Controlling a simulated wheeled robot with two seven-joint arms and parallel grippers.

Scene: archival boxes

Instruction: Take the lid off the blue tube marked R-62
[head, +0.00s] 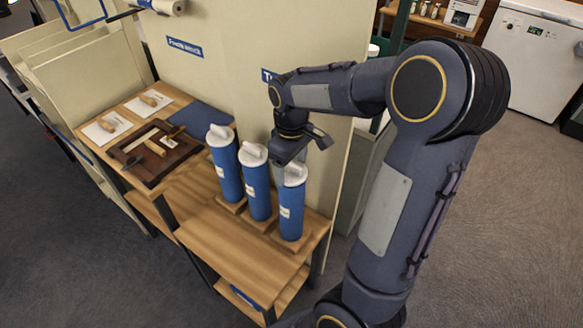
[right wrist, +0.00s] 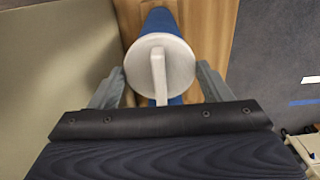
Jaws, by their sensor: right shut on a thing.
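Three blue tubes with white lids stand upright in a row on a wooden stand: a left tube (head: 226,170), a middle tube (head: 257,187) and a right tube (head: 291,213). Their small white labels are too small to read, so I cannot tell which is R-62. My right gripper (head: 291,163) is over the right tube, shut on its white lid (head: 295,177). In the right wrist view the round lid (right wrist: 178,75), with its raised bar handle, lies between my fingers (right wrist: 160,88) and appears seated on the tube. My left gripper is out of view.
A dark wooden tray (head: 148,170) with tools lies on the bench to the left, beside white cards (head: 107,127) and a blue mat (head: 202,118). A cream panel (head: 235,62) rises behind the tubes. The front of the wooden stand (head: 225,243) is clear.

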